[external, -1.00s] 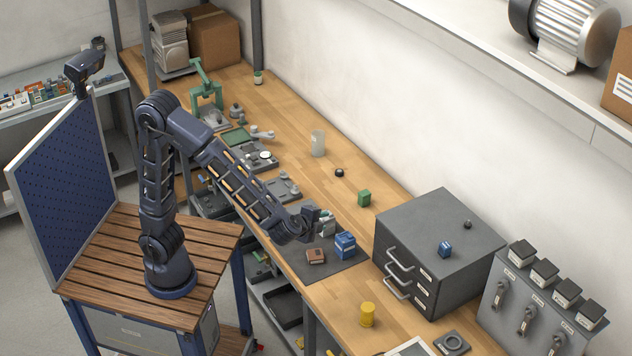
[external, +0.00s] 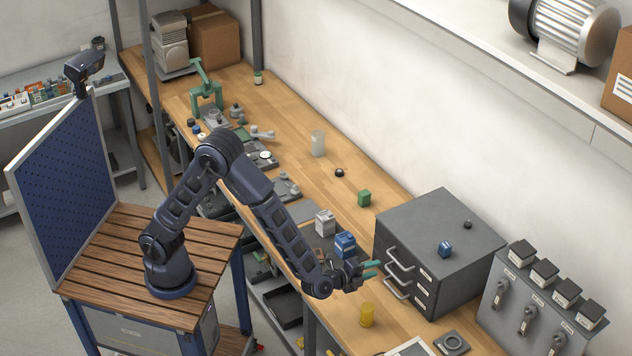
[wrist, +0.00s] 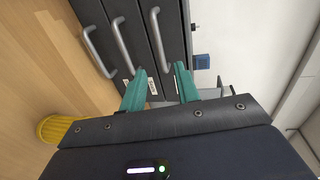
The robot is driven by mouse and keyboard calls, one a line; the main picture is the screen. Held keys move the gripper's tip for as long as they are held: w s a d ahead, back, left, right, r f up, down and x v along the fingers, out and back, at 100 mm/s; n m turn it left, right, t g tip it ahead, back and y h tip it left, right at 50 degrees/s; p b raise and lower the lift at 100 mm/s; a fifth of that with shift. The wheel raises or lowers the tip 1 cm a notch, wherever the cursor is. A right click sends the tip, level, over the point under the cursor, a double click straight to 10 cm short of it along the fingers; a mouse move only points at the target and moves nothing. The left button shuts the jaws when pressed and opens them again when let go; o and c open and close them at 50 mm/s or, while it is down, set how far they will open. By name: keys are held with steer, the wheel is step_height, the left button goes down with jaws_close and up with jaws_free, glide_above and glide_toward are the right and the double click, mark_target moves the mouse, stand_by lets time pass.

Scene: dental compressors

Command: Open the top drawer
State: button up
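The dark grey drawer cabinet (external: 455,278) stands on the workbench, its drawers closed and their bar handles facing my arm. The top drawer's handle (external: 400,257) is the uppermost; in the wrist view it is the rightmost handle (wrist: 157,40), beside two others. My gripper (external: 371,269) is in front of the cabinet's handle side. Its two teal fingers are spread apart with nothing between them. In the wrist view my gripper (wrist: 160,70) points at the drawer fronts, the fingertips close to the handles' near ends. Contact with a handle cannot be told.
A blue box (external: 345,244) and a grey-white box (external: 325,222) stand left of my gripper. A yellow ribbed cylinder (external: 367,315) stands in front of the cabinet; it also shows in the wrist view (wrist: 60,130). A small blue block (external: 445,249) and a dark knob lie on the cabinet top.

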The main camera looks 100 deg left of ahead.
mark_target(396, 262)
steer(key=x, duration=0.9)
steer(key=shift+a, duration=0.2)
steer(key=shift+w, duration=0.15)
jaws_close()
